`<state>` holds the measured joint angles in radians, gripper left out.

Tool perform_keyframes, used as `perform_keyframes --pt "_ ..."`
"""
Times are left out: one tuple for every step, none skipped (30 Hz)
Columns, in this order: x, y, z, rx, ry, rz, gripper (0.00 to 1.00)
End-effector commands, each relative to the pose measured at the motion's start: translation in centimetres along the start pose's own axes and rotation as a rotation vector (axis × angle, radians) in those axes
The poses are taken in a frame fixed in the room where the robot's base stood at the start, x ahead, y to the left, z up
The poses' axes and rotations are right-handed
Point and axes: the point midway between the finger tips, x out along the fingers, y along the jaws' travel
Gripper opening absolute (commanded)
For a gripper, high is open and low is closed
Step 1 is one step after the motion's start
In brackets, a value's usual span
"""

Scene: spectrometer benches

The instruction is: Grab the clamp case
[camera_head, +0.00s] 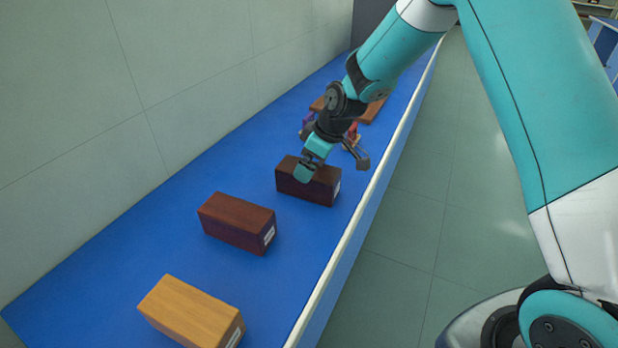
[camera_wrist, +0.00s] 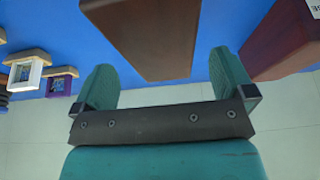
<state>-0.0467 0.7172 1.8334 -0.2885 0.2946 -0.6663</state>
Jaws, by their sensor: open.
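Three long wooden boxes with white end labels stand in a row on the blue bench: a dark brown one (camera_head: 308,187), a reddish-brown one (camera_head: 237,222) and an orange-yellow one (camera_head: 191,312). The labels are too small or cut off to read, so I cannot tell which is the clamp case. My gripper (camera_head: 334,166) is open at the dark brown box and partly covers it. In the wrist view a brown box end (camera_wrist: 145,35) shows beyond and between the open fingers (camera_wrist: 164,82), with nothing visibly gripped. A dark reddish box (camera_wrist: 285,42) lies right of the fingers there.
The blue bench (camera_head: 130,245) runs along a grey wall, with a pale front edge (camera_head: 372,190). Several small objects (camera_head: 354,134) and brown boxes (camera_head: 374,110) stand behind my gripper. Bare bench lies between the nearer boxes.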

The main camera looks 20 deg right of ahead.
Motion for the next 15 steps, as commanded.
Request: perform_keyframes --pt "0.7 -0.1 0.1 0.001 -0.004 -0.004 1.0" --pt "1.2 -0.1 0.3 0.001 -0.004 -0.004 1.0" --pt "1.8 -0.1 0.3 0.001 -0.003 -0.003 1.0" --pt "2.3 -0.1 0.3 0.001 -0.003 -0.003 1.0" --pt "2.7 -0.1 0.3 0.001 -0.003 -0.003 1.0" --pt "3.1 -0.1 0.3 0.001 -0.003 -0.002 1.0" --pt "3.3 -0.1 0.3 0.001 -0.002 -0.002 1.0" --pt "3.5 0.0 0.3 0.001 -0.001 -0.001 1.0" --pt "3.6 0.0 0.3 0.001 -0.001 0.0 1.0" --pt "3.7 0.0 0.3 0.001 0.0 0.0 1.0" --pt "3.7 0.0 0.3 0.001 0.0 0.0 1.0" --pt "3.7 0.0 0.3 0.001 0.0 0.0 1.0" --pt "3.7 0.0 0.3 0.001 0.0 0.0 1.0" --pt "3.7 0.0 0.3 0.001 0.0 0.0 1.0" --pt "3.7 0.0 0.3 0.001 0.0 0.0 1.0"
